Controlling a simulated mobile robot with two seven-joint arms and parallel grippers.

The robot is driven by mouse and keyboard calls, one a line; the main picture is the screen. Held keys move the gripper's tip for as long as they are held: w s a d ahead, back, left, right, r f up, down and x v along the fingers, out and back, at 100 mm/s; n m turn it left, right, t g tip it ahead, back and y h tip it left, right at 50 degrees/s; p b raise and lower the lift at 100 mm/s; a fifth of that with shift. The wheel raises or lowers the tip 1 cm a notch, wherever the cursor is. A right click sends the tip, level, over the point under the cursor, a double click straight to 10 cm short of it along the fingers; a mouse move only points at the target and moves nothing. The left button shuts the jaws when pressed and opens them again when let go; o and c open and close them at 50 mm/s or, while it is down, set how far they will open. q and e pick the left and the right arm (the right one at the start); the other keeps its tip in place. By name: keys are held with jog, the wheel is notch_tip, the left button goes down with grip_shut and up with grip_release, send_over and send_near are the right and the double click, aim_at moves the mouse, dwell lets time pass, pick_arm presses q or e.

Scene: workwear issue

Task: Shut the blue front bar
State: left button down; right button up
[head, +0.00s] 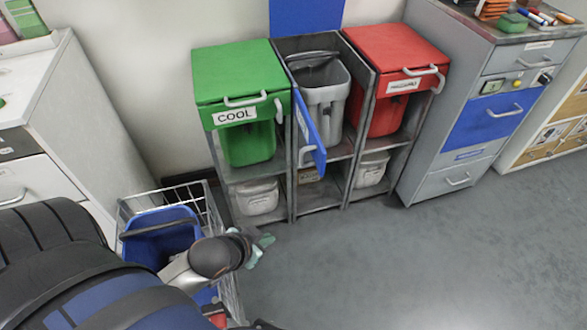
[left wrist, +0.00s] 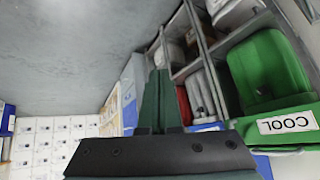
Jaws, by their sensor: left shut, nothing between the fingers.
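The blue front bar (head: 309,130) stands swung open at the middle bay of the bin cabinet, sticking out from its left side next to the green bin. A pale handle shows on it. The grey bin (head: 322,101) stands exposed behind it, and the blue lid (head: 307,14) above is raised. My left gripper (head: 262,246) is low in front of the cabinet, below and left of the bar, apart from it. Its fingers are together and empty, and they also show in the left wrist view (left wrist: 160,102). My right gripper is not in view.
The green COOL bin (head: 240,85) and the red bin (head: 396,60) flank the bay, lids down. A wire cart (head: 206,188) with a blue bin stands beside my left arm. A grey drawer cabinet (head: 446,105) is at right. The floor in front is clear.

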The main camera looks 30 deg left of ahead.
pick_arm(q)
jog(key=w+a+r+m+t+h, duration=0.1)
jog(key=w+a+r+t+h, duration=0.1)
jog(key=w+a+t, duration=0.4)
jog(key=m+t+h, duration=0.1)
jog(key=m+h, duration=0.3)
jog(key=h, duration=0.3)
send_near(300, 160)
jog(key=b+x, duration=0.3)
jog(key=x, duration=0.3)
jog(key=shift+w+b, duration=0.4)
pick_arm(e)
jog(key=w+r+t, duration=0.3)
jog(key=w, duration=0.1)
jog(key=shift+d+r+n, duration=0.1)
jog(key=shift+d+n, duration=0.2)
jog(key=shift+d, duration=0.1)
pick_arm(q)
jog(key=shift+d, duration=0.25)
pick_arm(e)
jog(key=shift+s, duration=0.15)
